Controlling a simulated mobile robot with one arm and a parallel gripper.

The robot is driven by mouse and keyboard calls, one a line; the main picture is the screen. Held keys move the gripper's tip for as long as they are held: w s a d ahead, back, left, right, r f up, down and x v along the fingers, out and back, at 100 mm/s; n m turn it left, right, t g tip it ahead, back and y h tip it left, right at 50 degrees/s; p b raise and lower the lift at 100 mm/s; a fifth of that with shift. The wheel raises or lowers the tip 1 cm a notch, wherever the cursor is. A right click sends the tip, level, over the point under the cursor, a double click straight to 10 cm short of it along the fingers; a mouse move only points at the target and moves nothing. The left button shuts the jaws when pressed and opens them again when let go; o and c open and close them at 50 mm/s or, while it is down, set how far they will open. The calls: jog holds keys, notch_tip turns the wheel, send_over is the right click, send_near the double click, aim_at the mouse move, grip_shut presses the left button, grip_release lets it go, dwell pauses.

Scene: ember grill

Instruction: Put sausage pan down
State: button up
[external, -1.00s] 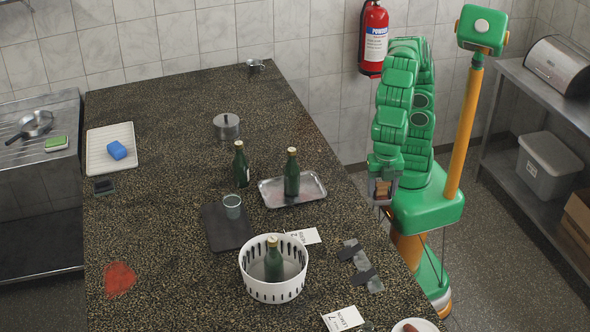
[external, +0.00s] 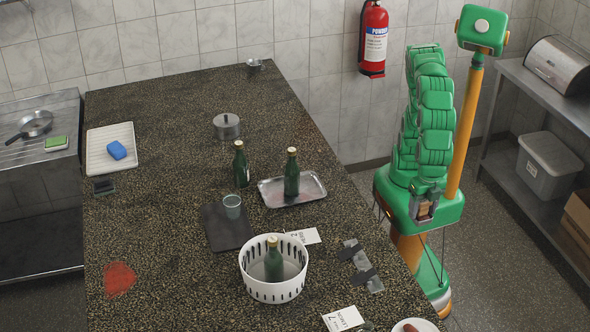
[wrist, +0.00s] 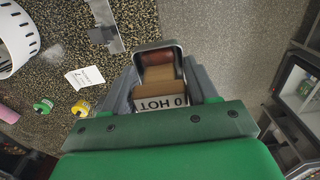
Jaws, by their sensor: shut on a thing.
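My gripper (external: 424,212) is at the right, in front of my green base and beyond the counter's right edge. In the wrist view, my gripper (wrist: 160,85) has its grey fingers on either side of a small metal-rimmed thing (wrist: 160,47). A glossy reddish-brown piece like a sausage shows at its far end, with a tan block and a white label reading "HOT" nearer me. I cannot tell whether this is the sausage pan.
The speckled counter (external: 165,215) holds a white basket (external: 272,290) with a bottle, a metal tray (external: 310,190) with a bottle, a dark board (external: 225,235) and a lidded pot (external: 227,127). A plate (external: 425,326) with a sausage is at the near edge.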

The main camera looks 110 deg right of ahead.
notch_tip(320, 180, down, 8)
jog(key=shift+w+a+f, duration=1.25)
jog(key=shift+a+f, duration=0.3)
jog(key=shift+a, duration=0.35)
jog(key=shift+w+a+f, duration=1.2)
jog(key=shift+a+f, duration=0.4)
jog(key=shift+a, duration=0.35)
jog(key=shift+w+a+f, duration=1.25)
jog(key=shift+a+f, duration=0.3)
jog(key=shift+a, duration=0.35)
jog(key=shift+a+f, duration=0.15)
jog(key=shift+f, duration=0.15)
jog(key=shift+w+f, duration=0.1)
jog(key=shift+f, duration=1.25)
jog(key=shift+f, duration=0.1)
jog(key=o, duration=1.2)
